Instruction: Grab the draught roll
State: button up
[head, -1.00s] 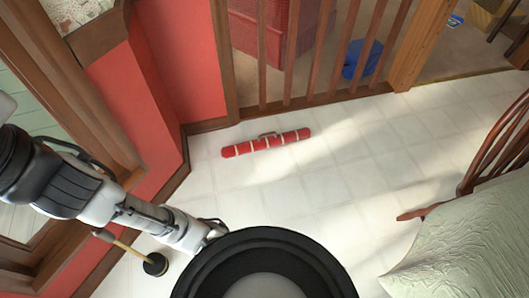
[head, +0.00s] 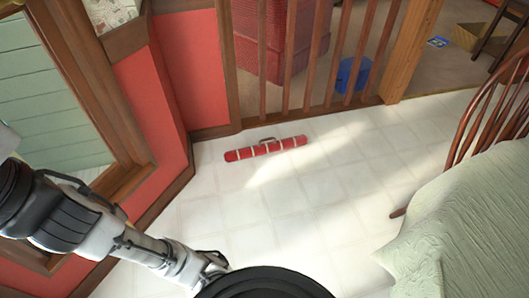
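The draught roll (head: 266,149) is a red tube with pale bands and a small grey handle. It lies on the white tiled floor, a little in front of the wooden railing. My arm reaches in from the left edge of the head view, and its far end is low in the picture, near the black round part of my body. My gripper's fingers cannot be made out there. The arm's end is well apart from the roll, and nothing touches the roll.
A wooden railing (head: 308,55) stands behind the roll, with a blue bin (head: 352,73) beyond it. A red wall (head: 150,110) with wood trim is at left. A chair with a pale green cover (head: 465,225) fills the lower right. The tiles around the roll are clear.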

aim_at(273, 147)
jog(key=i+u, duration=0.1)
jog(key=i, duration=0.5)
jog(key=i+l+u, duration=0.1)
jog(key=i, duration=0.45)
jog(key=i+l+u, duration=0.15)
jog(key=i, duration=0.45)
jog(key=i+l+u, duration=0.1)
jog(key=i, duration=0.45)
